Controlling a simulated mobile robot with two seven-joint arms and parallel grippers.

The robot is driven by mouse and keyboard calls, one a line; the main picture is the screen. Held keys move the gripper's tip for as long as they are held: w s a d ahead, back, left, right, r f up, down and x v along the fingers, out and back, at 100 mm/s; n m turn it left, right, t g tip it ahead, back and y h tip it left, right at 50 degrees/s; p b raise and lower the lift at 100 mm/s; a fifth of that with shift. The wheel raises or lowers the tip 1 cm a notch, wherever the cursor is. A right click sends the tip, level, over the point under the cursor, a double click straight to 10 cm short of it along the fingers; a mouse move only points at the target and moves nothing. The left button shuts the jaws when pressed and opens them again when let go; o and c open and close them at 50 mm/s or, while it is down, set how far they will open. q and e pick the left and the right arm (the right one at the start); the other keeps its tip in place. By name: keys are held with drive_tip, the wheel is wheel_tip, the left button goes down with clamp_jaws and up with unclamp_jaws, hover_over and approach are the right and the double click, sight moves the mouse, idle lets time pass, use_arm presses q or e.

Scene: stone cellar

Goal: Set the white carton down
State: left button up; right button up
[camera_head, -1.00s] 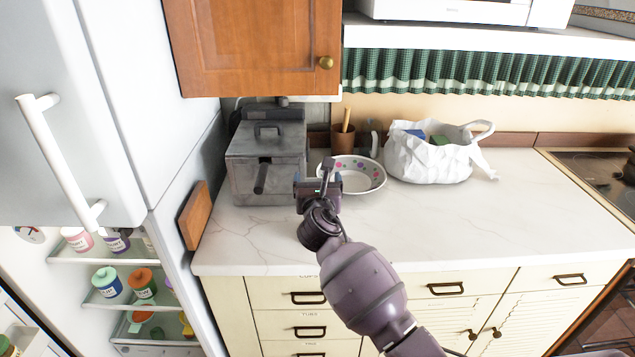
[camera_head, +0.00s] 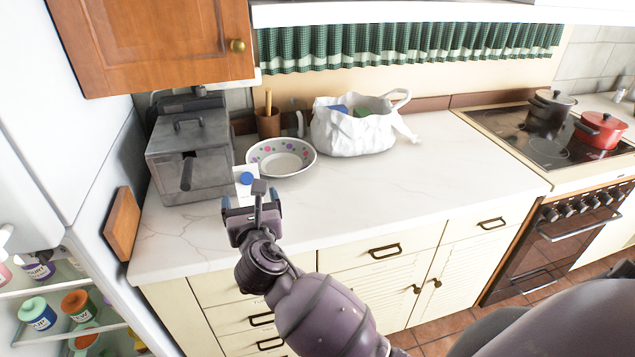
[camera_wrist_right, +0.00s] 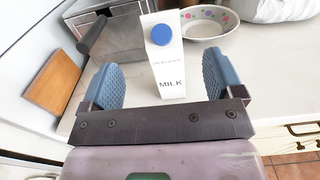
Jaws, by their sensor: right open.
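The white milk carton (camera_wrist_right: 168,75) with a blue cap stands upright on the white counter (camera_wrist_right: 215,62) in the right wrist view. In the head view the carton (camera_head: 243,184) shows only in part behind my right gripper (camera_head: 252,205). In the right wrist view my right gripper (camera_wrist_right: 166,88) is open, with its two blue pads apart and the carton standing beyond and between them. No pad visibly touches the carton. My left gripper is not in view.
A grey metal fryer (camera_head: 190,150) stands left of the carton. A dotted bowl (camera_head: 281,157) and a white bag (camera_head: 352,128) stand behind and right. A wooden board (camera_head: 122,224) leans at the counter's left end. The counter's right part is clear up to the stove (camera_head: 545,140).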

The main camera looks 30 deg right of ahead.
drive_tip(key=s+d+f+m+g+y, duration=0.25)
drive_tip(key=s+f+m, duration=0.25)
drive_tip(key=f+m, duration=0.25)
drive_tip(key=s+d+f+m+g+y, duration=0.1)
drive_tip(key=s+d+f+m+g, duration=0.15)
drive_tip(key=s+f+m, duration=0.55)
drive_tip(key=s+d+f+m, duration=0.3)
drive_tip(key=s+m, duration=0.3)
drive_tip(key=m, duration=0.2)
drive_tip(key=s+d+f+m+y, duration=0.1)
drive_tip(key=s+d+f+m, duration=0.2)
drive_tip(key=s+f+m, duration=0.2)
drive_tip(key=s+m, duration=0.1)
drive_tip(key=m, duration=0.2)
drive_tip(key=shift+s+f+g, duration=0.25)
drive_tip(key=shift+s+g, duration=0.05)
drive_tip(key=shift+o, duration=0.4)
drive_tip(key=shift+o, duration=0.8)
drive_tip(key=shift+a, duration=0.1)
